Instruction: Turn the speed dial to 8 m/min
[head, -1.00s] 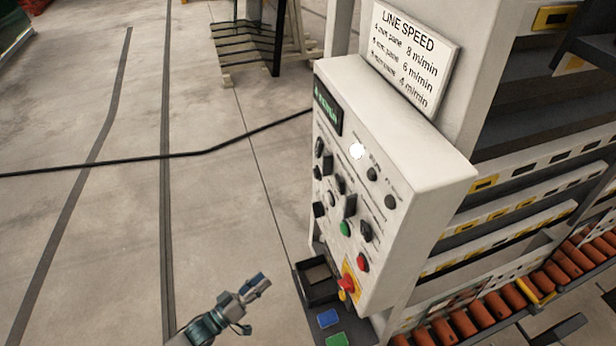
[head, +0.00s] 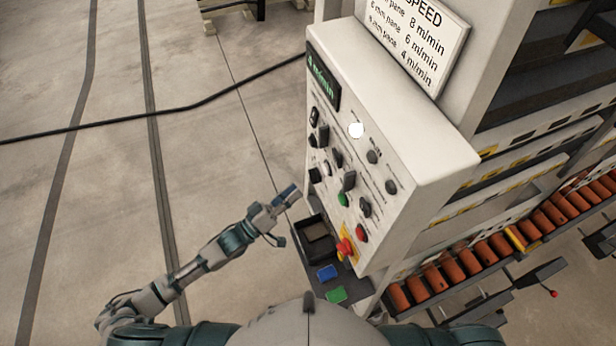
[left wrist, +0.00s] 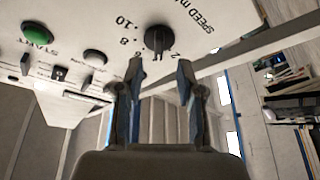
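The speed dial (left wrist: 157,39) is a round black knob in the left wrist view, on the pale panel. The numbers 2, 8 and 10 and the words "SPEED m/min" show around it. My left gripper (left wrist: 159,66) is open and empty, with two fingers apart; the dial appears between and just beyond the fingertips, with no contact visible. In the head view the left gripper (head: 288,195) is beside the lower left of the control panel (head: 420,140). The display (head: 323,80) reads "4 m/min". I cannot tell which small knob there is the speed dial. My right gripper is not in view.
A green START button (left wrist: 36,65) and other buttons sit beside the dial. A red emergency button (head: 345,248), a dark tray (head: 312,238) and blue and green pads (head: 327,273) are low on the machine. A speed sign (head: 420,40) is above.

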